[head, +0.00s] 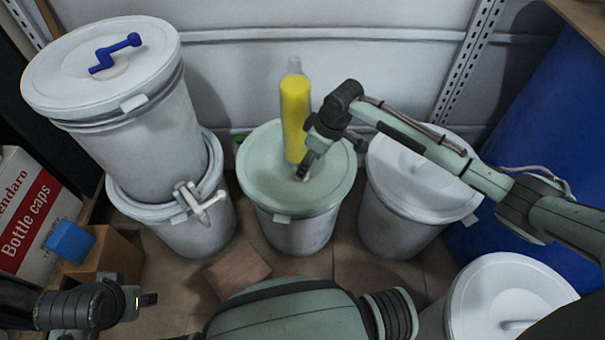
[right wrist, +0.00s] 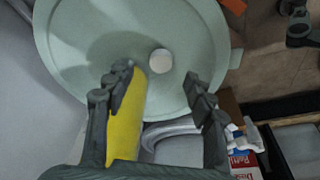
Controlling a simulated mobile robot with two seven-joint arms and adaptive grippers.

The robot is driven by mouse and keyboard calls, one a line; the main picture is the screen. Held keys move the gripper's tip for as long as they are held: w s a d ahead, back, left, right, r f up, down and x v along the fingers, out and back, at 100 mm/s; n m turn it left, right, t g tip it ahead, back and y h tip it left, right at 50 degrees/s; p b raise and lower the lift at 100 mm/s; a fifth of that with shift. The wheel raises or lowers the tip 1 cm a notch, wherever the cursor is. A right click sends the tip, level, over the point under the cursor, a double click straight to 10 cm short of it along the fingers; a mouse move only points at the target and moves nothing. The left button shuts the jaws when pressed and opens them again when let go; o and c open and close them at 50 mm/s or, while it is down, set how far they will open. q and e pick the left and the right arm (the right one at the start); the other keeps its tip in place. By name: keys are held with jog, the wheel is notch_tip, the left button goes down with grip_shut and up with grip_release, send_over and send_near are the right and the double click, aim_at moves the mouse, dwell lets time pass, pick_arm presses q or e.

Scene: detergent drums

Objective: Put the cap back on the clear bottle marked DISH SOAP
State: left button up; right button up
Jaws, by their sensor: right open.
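A bottle (head: 295,110) with yellow contents and a clear top stands upright on the pale green lid (head: 262,190) of the middle drum. No lettering on it can be read. Its yellow side shows along the left finger in the right wrist view (right wrist: 126,125). A small round white cap (right wrist: 161,62) lies on the lid beside the bottle; in the head view it is mostly hidden by my right gripper (head: 305,170). That gripper is open and points down, with the cap framed between its fingertips in the wrist view (right wrist: 160,82). My left gripper (head: 146,299) is low at left, away from the bottle.
Stacked white drums (head: 140,140) stand left, a blue handled piece (head: 115,55) on the upper lid. Another white drum (head: 410,190) stands right, a blue drum (head: 530,130) beyond. A cardboard box (head: 108,255) carries a blue block (head: 69,241). A wall is close behind.

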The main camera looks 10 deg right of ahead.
jog(key=b+x, duration=0.1)
jog(key=x, duration=0.3)
jog(key=shift+a+f, duration=0.2)
jog(key=shift+w+f, duration=0.15)
jog(key=shift+f, duration=0.15)
pick_arm(q)
jog(key=shift+s+a+r, duration=0.1)
jog(key=shift+s+r, duration=0.2)
jog(key=shift+r, duration=0.3)
jog(key=shift+s+r, duration=0.3)
jog(key=shift+r, duration=0.25)
jog(key=shift+w, duration=0.1)
pick_arm(e)
jog(key=c, duration=0.8)
